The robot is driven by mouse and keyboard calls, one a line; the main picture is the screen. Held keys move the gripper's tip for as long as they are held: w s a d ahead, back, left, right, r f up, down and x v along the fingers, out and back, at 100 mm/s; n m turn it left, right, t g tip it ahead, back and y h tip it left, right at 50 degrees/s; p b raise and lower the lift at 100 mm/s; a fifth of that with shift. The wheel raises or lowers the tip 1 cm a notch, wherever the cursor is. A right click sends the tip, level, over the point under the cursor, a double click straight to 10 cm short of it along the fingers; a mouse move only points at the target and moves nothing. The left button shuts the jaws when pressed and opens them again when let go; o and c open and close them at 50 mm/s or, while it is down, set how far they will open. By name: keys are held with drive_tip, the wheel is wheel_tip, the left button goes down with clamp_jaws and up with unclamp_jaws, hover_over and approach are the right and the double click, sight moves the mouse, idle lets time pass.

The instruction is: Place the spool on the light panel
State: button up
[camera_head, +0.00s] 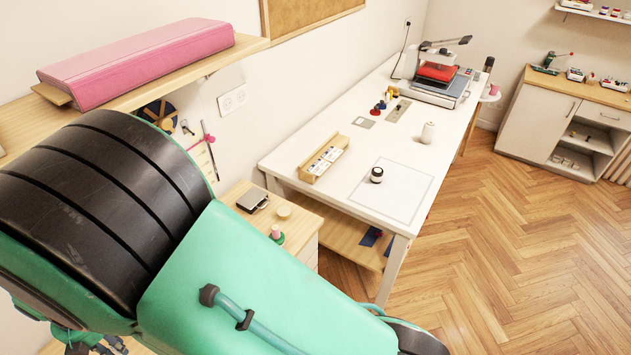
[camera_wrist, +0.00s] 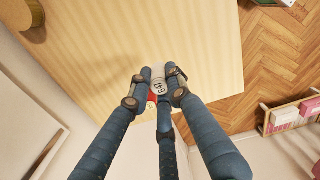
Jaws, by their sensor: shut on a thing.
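My gripper (camera_wrist: 158,84) shows in the wrist view, with its blue-grey fingers closed around a small whitish thing with dark printed marks (camera_wrist: 158,87). A bit of red shows beside it, between the fingers. Most of the held thing is hidden, so I cannot tell for sure that it is a spool. It is over or near a pale wooden top (camera_wrist: 190,45). In the head view, a thin-outlined pale square, seemingly the light panel (camera_head: 400,199), lies on the white table. A small black jar with a white band (camera_head: 377,175) stands on it. A white cone-like spool (camera_head: 428,133) stands behind the panel.
The white table (camera_head: 310,140) also holds a wooden box (camera_head: 324,158), small coloured items and a press (camera_head: 440,80). A lower wooden cabinet (camera_head: 245,190) bears a pink spool on green (camera_head: 277,235). Herringbone floor (camera_head: 530,240) is open at right.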

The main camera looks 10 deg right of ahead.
wheel_tip(320, 180, up, 5)
drive_tip(key=w+d+m+p, duration=0.5)
drive_tip(key=w+d+m, duration=0.4)
drive_tip(key=w+d, duration=2.3)
drive_tip(key=w+d+m+p, duration=0.3)
drive_tip(key=d+m, duration=0.3)
drive_tip(key=d, duration=2.3)
drive_tip(key=s+d+m+p, duration=0.1)
drive_tip(key=d+m, duration=0.1)
drive_tip(key=d, duration=0.8)
drive_tip(key=s+d+m+p, duration=0.1)
drive_tip(key=s+d+m, duration=0.1)
drive_tip(key=d, duration=0.8)
drive_tip(key=f, duration=0.5)
drive_tip(key=shift+w+d, duration=0.1)
drive_tip(key=shift+d, duration=0.15)
drive_tip(key=shift+w, duration=0.1)
